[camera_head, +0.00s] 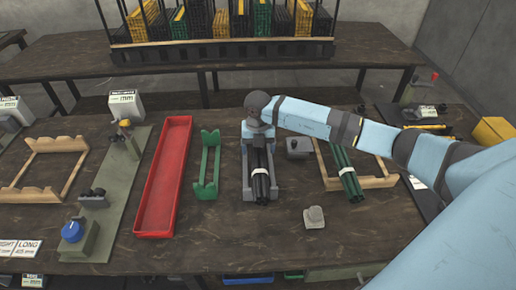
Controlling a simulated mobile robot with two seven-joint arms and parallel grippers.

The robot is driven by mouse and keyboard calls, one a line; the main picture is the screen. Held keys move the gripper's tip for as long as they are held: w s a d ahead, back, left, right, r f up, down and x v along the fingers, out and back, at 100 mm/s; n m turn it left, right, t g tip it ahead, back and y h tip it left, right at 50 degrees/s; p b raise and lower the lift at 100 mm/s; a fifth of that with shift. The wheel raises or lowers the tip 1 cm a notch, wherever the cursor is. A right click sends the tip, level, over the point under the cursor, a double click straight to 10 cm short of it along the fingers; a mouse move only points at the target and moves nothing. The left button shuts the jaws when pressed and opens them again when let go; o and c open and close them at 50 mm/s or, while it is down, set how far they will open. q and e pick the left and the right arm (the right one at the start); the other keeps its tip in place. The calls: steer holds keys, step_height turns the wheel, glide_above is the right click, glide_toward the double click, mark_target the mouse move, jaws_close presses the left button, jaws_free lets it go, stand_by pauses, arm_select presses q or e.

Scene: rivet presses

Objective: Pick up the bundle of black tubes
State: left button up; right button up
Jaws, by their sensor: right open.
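The bundle of black tubes (262,185) lies lengthwise in a grey cradle (248,193) near the middle of the table. A pale band wraps the tubes near their front end. My right arm reaches in from the right. My right gripper (259,136) points down over the far end of the bundle and hides that end. It is open, but its fingertips are hard to make out, and I cannot tell whether they touch the tubes. My left gripper is not in view.
Left of the cradle stand an empty green rack (197,188) and a long red tray (139,229). Right of it, green tubes (346,174) lie in a wooden cradle (378,183). Small grey blocks stand nearby (314,217). The front right of the table (370,230) is clear.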

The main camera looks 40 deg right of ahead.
steer(key=shift+c, duration=0.2)
steer(key=c, duration=1.4)
steer(key=shift+r, duration=0.1)
jaws_close()
steer(key=shift+w+r, duration=0.1)
steer(key=shift+r, duration=0.05)
